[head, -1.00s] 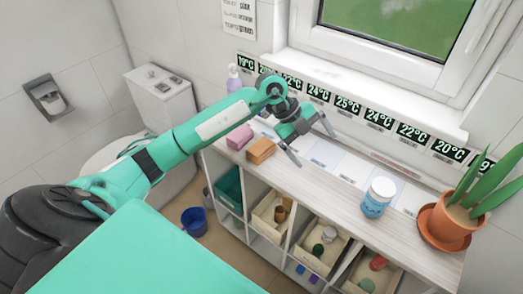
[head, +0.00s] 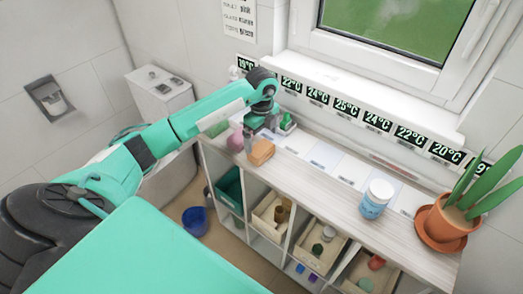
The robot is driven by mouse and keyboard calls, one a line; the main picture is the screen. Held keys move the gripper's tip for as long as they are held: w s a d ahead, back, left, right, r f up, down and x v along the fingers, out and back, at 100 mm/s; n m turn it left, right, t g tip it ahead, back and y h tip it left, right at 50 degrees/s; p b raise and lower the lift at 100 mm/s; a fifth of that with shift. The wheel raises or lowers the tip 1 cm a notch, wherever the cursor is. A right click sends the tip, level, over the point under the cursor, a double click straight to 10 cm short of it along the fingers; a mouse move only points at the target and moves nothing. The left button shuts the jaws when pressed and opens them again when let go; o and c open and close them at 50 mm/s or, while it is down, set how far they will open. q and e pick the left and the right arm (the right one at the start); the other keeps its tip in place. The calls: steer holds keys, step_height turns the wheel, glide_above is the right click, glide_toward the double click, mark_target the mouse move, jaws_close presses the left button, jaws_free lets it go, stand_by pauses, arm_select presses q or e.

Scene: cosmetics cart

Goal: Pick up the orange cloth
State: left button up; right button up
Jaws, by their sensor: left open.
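The orange cloth (head: 261,153) is a small folded block on the cart top, near its left end and front edge. My left gripper (head: 260,133) is open, pointing down just above and behind the cloth. One finger (head: 248,140) shows at the cloth's left side, between it and the pink cloth (head: 236,141). I cannot tell whether the finger touches either. The other finger is hard to make out. My right gripper is not in view.
A green item (head: 287,122) stands just right of my left gripper. A green cloth (head: 217,129) lies left of the pink one. A blue-white jar (head: 376,199) and a potted plant (head: 446,220) stand at the right. Open bins (head: 325,243) sit below.

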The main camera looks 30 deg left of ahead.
mark_target(262, 148)
arm_select(q)
steer(key=shift+s+d+f+p, duration=0.1)
steer(key=shift+f+p, duration=0.3)
steer(key=shift+f, duration=0.1)
steer(key=f, duration=0.1)
steer(key=f+p, duration=0.1)
steer(key=f, duration=0.1)
steer(key=shift+s+d+f, duration=0.1)
steer(key=shift+s+f, duration=0.15)
steer(key=shift+w+f, duration=0.1)
steer(key=shift+f, duration=0.4)
steer(key=c, duration=0.9)
steer(key=shift+r, duration=0.1)
steer(key=shift+r, duration=0.45)
step_height(262, 148, up, 19)
steer(key=b, duration=0.2)
steer(key=shift+b, duration=0.4)
